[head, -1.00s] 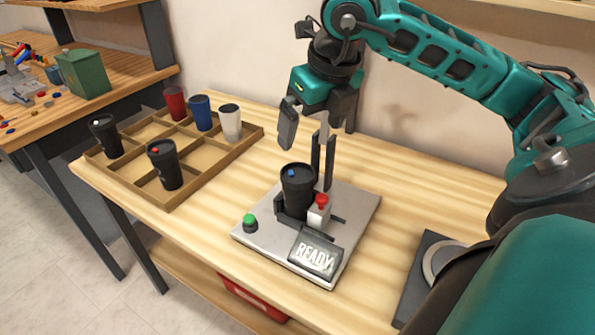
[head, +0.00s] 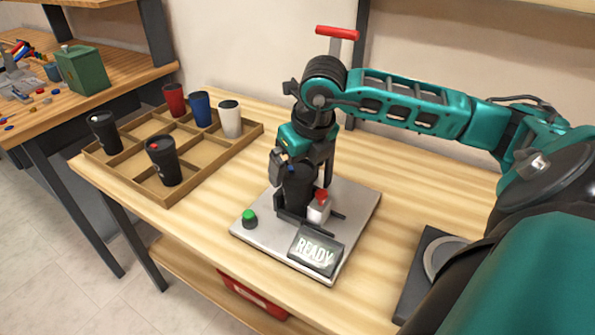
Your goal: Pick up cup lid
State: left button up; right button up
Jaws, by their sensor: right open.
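A black cup (head: 297,193) stands upright in the holder on the grey marking machine (head: 262,236). Its black lid (head: 294,172), with a small blue tab, is mostly hidden under my right gripper. My right gripper (head: 300,174) points down over the cup, its fingers on either side of the lid. It is open; I cannot tell whether the fingers touch the lid. My left gripper is not in view.
A divided wooden tray (head: 205,166) at the left holds two lidded black cups, a red cup (head: 174,100), a blue cup (head: 201,111) and a white cup (head: 230,120). A red button (head: 321,196), green button (head: 249,216) and READY screen (head: 315,251) are near the cup.

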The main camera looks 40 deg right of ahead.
jog(key=shift+c, duration=0.5)
jog(key=c, duration=1)
jog(key=shift+o, duration=0.2)
jog(key=shift+r, duration=0.15)
